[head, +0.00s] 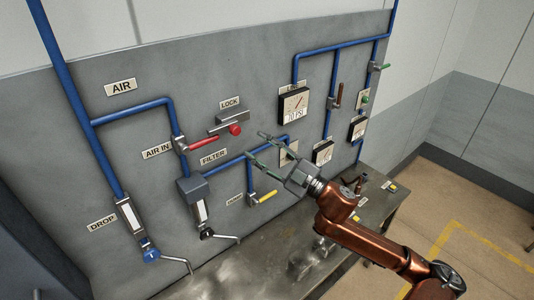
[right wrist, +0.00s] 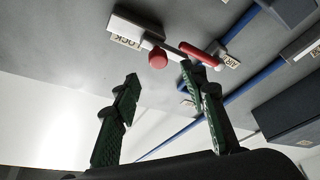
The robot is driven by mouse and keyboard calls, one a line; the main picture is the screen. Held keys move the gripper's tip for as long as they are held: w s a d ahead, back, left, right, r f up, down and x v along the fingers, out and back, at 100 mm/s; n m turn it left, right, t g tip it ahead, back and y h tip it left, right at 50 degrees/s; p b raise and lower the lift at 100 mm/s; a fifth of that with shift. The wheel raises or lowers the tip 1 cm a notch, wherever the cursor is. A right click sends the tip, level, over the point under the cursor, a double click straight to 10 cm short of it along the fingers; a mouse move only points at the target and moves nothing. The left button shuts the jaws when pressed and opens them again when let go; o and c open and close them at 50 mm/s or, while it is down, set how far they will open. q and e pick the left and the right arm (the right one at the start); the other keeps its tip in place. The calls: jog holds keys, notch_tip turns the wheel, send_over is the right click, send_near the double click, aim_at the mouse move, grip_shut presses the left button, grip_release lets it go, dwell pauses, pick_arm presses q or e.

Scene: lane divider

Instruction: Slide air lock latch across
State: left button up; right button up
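The air lock latch (head: 225,120) is a grey bar housing with a round red knob (head: 235,129) at its right end, under the LOCK label (head: 229,103) on the grey panel. In the right wrist view the latch (right wrist: 138,30) and its red knob (right wrist: 157,58) show beyond the fingertips, the knob in line with the gap. My right gripper (head: 257,145) is open and empty, to the right of the knob in the head view and apart from it. The right wrist view shows its two green fingers (right wrist: 159,74) spread. My left gripper is not in view.
A red AIR IN lever (head: 203,144) sits just below the latch, and in the right wrist view it lies close to the right finger. Blue pipes (head: 225,165), gauges (head: 294,105) and a yellow-handled valve (head: 265,197) surround it. A metal bench (head: 255,262) runs below.

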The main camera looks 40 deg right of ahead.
jog(key=shift+v, duration=1.3)
